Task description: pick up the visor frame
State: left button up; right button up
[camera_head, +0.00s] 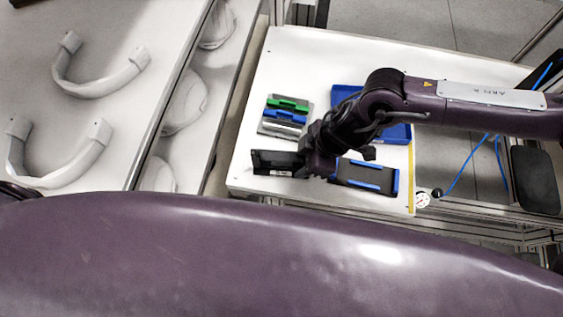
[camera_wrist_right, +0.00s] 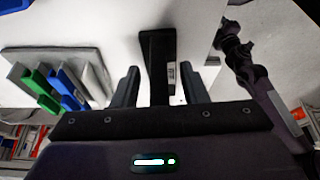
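No part in view is clearly marked as the visor frame. Two pale grey U-shaped bands (camera_head: 97,85) with square ends lie on the left table and fit that shape best. My right gripper (camera_head: 290,163) is far to their right, over the white table. In the right wrist view my right gripper (camera_wrist_right: 160,88) has its fingers apart, with a black labelled piece (camera_wrist_right: 158,55) showing between or just beyond them. That black piece also shows in the head view (camera_head: 272,161); contact cannot be told. A dark arm, apparently my left, shows small in the wrist view, its gripper (camera_wrist_right: 232,32) unclear.
A grey rack with green and blue plates (camera_head: 287,111) stands close beyond my right gripper. A blue tray (camera_head: 398,133) and a blue-edged black panel (camera_head: 366,176) lie by my right arm. Pale shells (camera_head: 184,102) sit beside the divider (camera_head: 176,80) between the tables.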

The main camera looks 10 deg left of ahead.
jog(key=c, duration=0.8)
pick_arm(q)
jog(key=shift+s+a, duration=0.1)
jog(key=shift+s, duration=0.05)
pick_arm(e)
grip_shut()
